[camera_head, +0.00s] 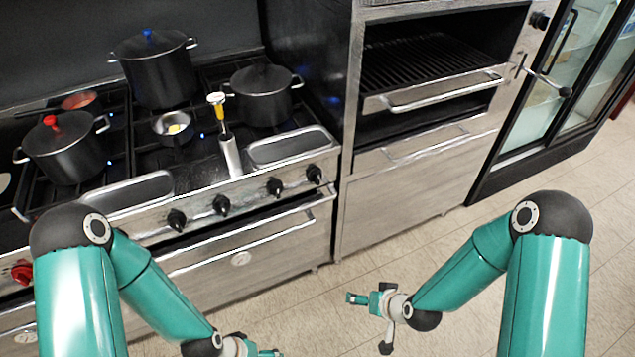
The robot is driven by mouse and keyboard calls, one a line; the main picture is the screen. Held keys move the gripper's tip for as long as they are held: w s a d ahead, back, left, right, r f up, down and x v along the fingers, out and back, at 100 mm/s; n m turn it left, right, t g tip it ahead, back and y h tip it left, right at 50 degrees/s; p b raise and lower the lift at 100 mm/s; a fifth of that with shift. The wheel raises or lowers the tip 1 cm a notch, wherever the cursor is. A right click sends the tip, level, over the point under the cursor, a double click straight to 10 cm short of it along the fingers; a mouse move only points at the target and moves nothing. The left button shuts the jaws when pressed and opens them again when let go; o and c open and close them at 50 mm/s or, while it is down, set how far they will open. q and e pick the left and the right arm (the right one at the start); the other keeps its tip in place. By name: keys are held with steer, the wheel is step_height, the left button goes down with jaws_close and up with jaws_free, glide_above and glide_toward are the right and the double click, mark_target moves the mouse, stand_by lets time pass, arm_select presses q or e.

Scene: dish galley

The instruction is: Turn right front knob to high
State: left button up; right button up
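Several black knobs sit in a row on the stove's front panel. The rightmost knob (314,174) is at the panel's right end, and another black knob (275,187) is just left of it. Two more black knobs are farther left (221,205) (177,220). The knob markings are too small to read. My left gripper (268,352) is at the bottom edge, partly cut off, below and apart from the knobs. My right gripper (352,298) is over the floor, below and right of the rightmost knob and touching nothing. Finger opening is too small to make out on either.
The stove carries dark pots (155,70) (263,97) (66,152) and a small pan (174,129). An oven handle (250,238) runs below the knobs. A red knob (22,270) is at far left. A grill oven (430,80) stands right. The floor (400,240) between is clear.

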steer(key=w+n+t+b, duration=0.1)
steer(key=w+t+b, duration=0.35)
steer(key=w, duration=0.55)
steer(key=n+t+y+b, duration=0.35)
steer(key=t+b, duration=0.25)
steer(key=b, duration=1.7)
glide_toward(319, 180)
arm_select(q)
step_height(319, 180, down, 29)
steer(key=p, duration=0.1)
steer(key=shift+r, duration=0.15)
arm_select(e)
steer(key=shift+n, duration=0.45)
steer(key=x, duration=1)
steer(key=shift+w+a, duration=0.1)
steer(key=shift+w, duration=0.05)
steer(key=shift+c, duration=0.3)
steer(key=c, duration=1.1)
